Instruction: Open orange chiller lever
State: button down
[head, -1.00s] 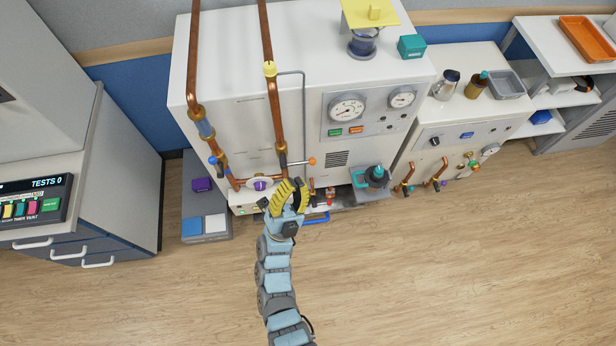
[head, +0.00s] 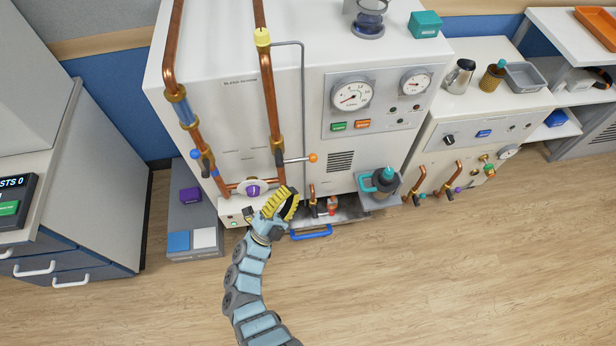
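The orange lever (head: 300,159) is a thin metal rod with an orange ball at its end. It sticks out to the right, roughly level, from a brass valve on the right copper pipe (head: 267,95) of the white cabinet (head: 235,130). My gripper (head: 282,200), with yellow ribbed fingers, is below and a little left of the orange ball, apart from the lever in the picture. It covers part of the cabinet's lower front. Its fingers overlap in this view, so the gap between them cannot be made out. Nothing held shows.
A blue-ended lever (head: 195,154) sits on the left copper pipe (head: 170,50). A purple knob (head: 253,190) is between the pipes' lower ends. A thin grey pipe (head: 303,95) runs down near the orange lever. A teal-handled vessel (head: 384,180) stands right. The floor in front is clear.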

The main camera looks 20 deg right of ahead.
jog(key=w+a+f+b, duration=0.1)
jog(key=w+f+b, duration=0.1)
jog(key=f+b, duration=0.3)
jog(key=w+f+g+y+b, duration=0.1)
jog(key=f+b, duration=0.4)
jog(key=f, duration=0.4)
jog(key=shift+w+a+f+m, duration=0.2)
jog(key=shift+w+a+m, duration=0.1)
jog(key=shift+w+a, duration=0.1)
jog(key=shift+d+r, duration=0.1)
jog(key=p+x, duration=0.1)
jog(key=x, duration=1.2)
jog(key=shift+w+d, duration=0.25)
jog(key=shift+d, duration=0.2)
jog(key=shift+d, duration=0.1)
